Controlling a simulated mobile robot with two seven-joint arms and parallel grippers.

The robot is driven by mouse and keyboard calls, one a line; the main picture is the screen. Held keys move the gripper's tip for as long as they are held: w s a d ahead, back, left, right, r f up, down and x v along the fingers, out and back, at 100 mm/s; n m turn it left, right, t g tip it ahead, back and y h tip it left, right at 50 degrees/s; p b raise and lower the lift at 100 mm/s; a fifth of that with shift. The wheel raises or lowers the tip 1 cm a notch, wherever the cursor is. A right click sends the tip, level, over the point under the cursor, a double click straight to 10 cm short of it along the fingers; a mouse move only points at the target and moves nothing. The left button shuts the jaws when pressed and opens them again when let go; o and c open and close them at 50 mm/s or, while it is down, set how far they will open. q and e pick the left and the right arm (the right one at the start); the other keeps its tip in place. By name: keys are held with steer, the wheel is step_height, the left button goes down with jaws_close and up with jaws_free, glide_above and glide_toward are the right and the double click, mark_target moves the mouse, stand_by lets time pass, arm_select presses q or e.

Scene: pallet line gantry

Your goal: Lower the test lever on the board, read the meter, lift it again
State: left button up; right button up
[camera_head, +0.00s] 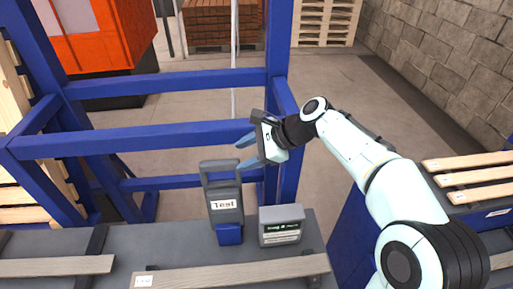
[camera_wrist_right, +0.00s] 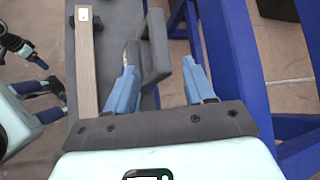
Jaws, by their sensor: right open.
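The test lever (camera_head: 222,175) stands upright on the grey board, a grey loop handle above a "Test" label and a blue base. The meter (camera_head: 281,225) is a grey box with a small dark green display just right of it; its reading is too small to tell. My right gripper (camera_head: 242,152) is open and empty, above and slightly right of the lever handle, apart from it. In the right wrist view its blue fingers (camera_wrist_right: 160,80) are spread, with grey parts beyond that I cannot identify surely. My left gripper (camera_wrist_right: 48,74) seems to show at that view's left edge, its opening unclear.
Blue gantry beams (camera_head: 170,136) run behind the board, and a blue post stands close to my right gripper. Wooden strips (camera_head: 235,272) lie along the board's front. A slatted pallet (camera_head: 470,178) is at the right. Open floor lies behind the gantry.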

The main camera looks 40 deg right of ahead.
steer(key=v, duration=0.3)
steer(key=shift+s+d+r, duration=0.2)
steer(key=shift+s+r, duration=0.05)
stand_by(0.4)
